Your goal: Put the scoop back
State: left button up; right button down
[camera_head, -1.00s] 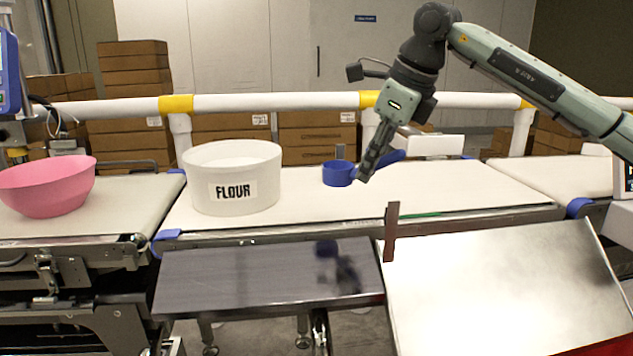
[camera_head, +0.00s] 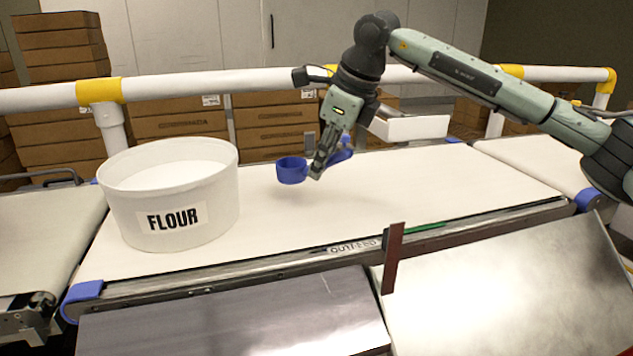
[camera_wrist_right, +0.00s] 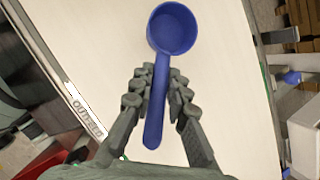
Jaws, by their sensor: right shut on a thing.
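The blue scoop (camera_head: 291,171) is in the head view, a little right of the flour tub, its cup facing up. It also shows in the right wrist view (camera_wrist_right: 173,30), with its handle running between the fingers. My right gripper (camera_head: 318,168) is shut on the handle and holds the scoop over the white belt; in the wrist view the fingers (camera_wrist_right: 159,92) sit on both sides of the handle. The white tub labelled FLOUR (camera_head: 172,200) stands on the belt at left, its inside white. My left gripper is not in view.
The white belt (camera_head: 400,200) is clear right of the tub. A brown upright bracket (camera_head: 393,258) stands at its front edge by a sloping metal plate (camera_head: 510,290). A white rail (camera_head: 250,83) runs behind, with cardboard boxes (camera_head: 65,50) beyond.

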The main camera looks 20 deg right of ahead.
jog(key=shift+f, duration=0.3)
notch_tip(320, 180, down, 3)
jog(key=shift+f, duration=0.1)
jog(key=shift+w+f, duration=0.1)
jog(key=shift+f, duration=0.1)
jog(key=c, duration=1.9)
grip_release()
jog(key=shift+f, duration=0.1)
jog(key=shift+c, duration=0.2)
jog(key=o, duration=0.5)
jog(key=shift+c, duration=0.2)
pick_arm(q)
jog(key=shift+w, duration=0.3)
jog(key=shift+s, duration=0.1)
pick_arm(e)
jog(key=shift+r, duration=0.2)
